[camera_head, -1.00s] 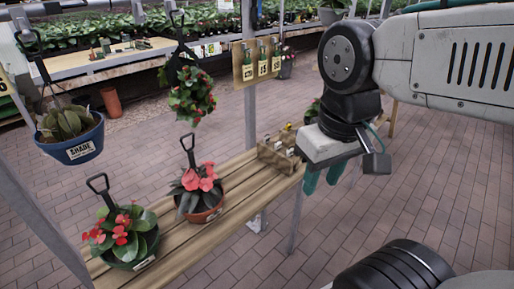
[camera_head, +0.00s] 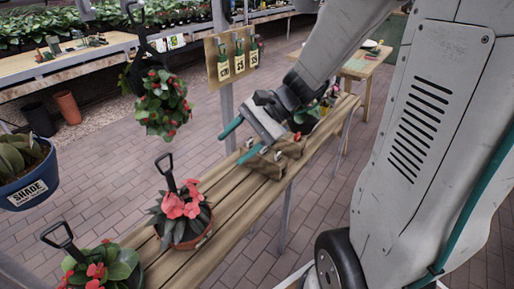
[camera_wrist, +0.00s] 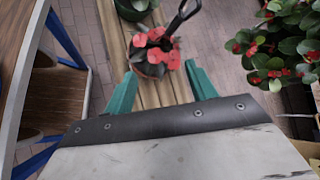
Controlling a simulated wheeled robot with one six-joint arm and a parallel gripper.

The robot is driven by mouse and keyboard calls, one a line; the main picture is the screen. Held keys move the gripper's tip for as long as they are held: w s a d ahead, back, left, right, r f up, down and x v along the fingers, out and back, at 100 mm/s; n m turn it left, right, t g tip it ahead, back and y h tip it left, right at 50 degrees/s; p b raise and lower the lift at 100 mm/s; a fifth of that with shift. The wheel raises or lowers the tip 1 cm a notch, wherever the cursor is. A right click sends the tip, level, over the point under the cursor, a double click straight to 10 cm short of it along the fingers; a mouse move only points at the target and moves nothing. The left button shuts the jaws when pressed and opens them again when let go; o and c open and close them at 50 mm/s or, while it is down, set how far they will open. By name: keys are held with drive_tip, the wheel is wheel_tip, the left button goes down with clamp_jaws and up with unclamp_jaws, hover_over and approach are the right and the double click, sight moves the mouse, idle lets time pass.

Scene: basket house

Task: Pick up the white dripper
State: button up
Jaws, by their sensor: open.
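I cannot pick out the white dripper for certain. Small pale-topped items (camera_head: 280,155) show in a wooden crate (camera_head: 265,168) on the slatted bench in the head view, partly hidden by my gripper. My gripper (camera_head: 238,142) has its teal fingers apart and empty, over or in front of the crate and pointing left along the bench. In the wrist view my gripper (camera_wrist: 160,70) also shows open, with a red-flowered pot plant (camera_wrist: 153,55) seen beyond the fingers. No dripper is visible in the wrist view.
The bench (camera_head: 225,225) also carries a red-flowered plant (camera_head: 180,220) with a black-handled tool and another plant (camera_head: 105,270). A blue SHADE pot (camera_head: 28,180) and a red-berried plant (camera_head: 160,105) hang at left. A bottle board (camera_head: 232,58) is on a post behind.

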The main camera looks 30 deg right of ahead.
drive_tip(key=w+d+f+m+t, duration=0.6)
drive_tip(key=w+d+f+m, duration=0.25)
drive_tip(key=d+m, duration=0.2)
drive_tip(key=m+t+h, duration=0.4)
drive_tip(key=m+h, duration=0.1)
drive_tip(key=m, duration=0.4)
approach(265, 148)
drive_tip(key=shift+w+a+r+n, duration=0.25)
drive_tip(key=shift+w+a, duration=0.1)
drive_tip(key=shift+w, duration=0.05)
drive_tip(key=shift+w+d+f, duration=0.1)
drive_tip(key=shift+w+f, duration=0.15)
drive_tip(key=shift+f, duration=0.05)
drive_tip(key=x, duration=0.7)
drive_tip(key=shift+f, duration=0.3)
drive_tip(key=shift+c, duration=0.3)
drive_tip(key=c, duration=0.8)
